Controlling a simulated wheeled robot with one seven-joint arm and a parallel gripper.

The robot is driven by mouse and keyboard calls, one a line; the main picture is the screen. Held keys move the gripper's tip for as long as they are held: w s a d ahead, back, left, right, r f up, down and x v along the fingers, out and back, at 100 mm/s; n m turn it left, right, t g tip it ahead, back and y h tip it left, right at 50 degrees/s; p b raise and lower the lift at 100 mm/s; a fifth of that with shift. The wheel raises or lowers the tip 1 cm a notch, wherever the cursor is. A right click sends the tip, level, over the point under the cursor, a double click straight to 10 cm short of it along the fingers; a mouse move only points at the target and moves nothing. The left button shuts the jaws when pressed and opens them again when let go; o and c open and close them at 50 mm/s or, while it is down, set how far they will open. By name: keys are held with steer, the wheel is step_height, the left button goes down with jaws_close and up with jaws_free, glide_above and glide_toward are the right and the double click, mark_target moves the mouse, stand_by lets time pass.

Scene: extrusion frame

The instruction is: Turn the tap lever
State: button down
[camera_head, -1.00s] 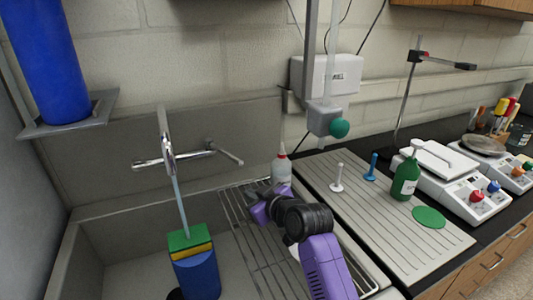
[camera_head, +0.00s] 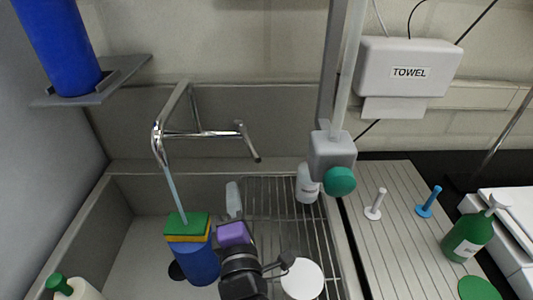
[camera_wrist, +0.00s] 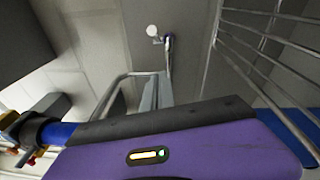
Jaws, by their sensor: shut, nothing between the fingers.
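The chrome tap (camera_head: 182,134) stands at the back of the sink in the head view, its spout at the left. Its lever (camera_head: 248,142) sticks out at the right end of the crossbar and slants down. A thin pale-blue stream runs from the spout down to the sponge on the blue container. My gripper (camera_head: 233,188), purple with pale fingers, is shut and empty over the sink, below the lever and apart from it in the picture. In the wrist view my purple gripper body fills the bottom, and chrome piping, seemingly the tap, shows above it.
The blue container (camera_head: 199,265) with a green-and-yellow sponge (camera_head: 188,227) stands left of my gripper. A wire rack (camera_head: 270,200) and a white bottle (camera_head: 307,184) are to the right. A grey post with a green knob (camera_head: 340,181) rises right of the rack. Space around the lever looks clear.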

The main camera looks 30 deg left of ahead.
mark_target(248, 141)
steer(key=w+a+r+p, duration=0.1)
steer(key=w+a+p, duration=0.2)
steer(key=w, duration=0.7)
steer(key=shift+a+r, duration=0.15)
steer(key=shift+a, duration=0.15)
steer(key=shift+w, duration=0.1)
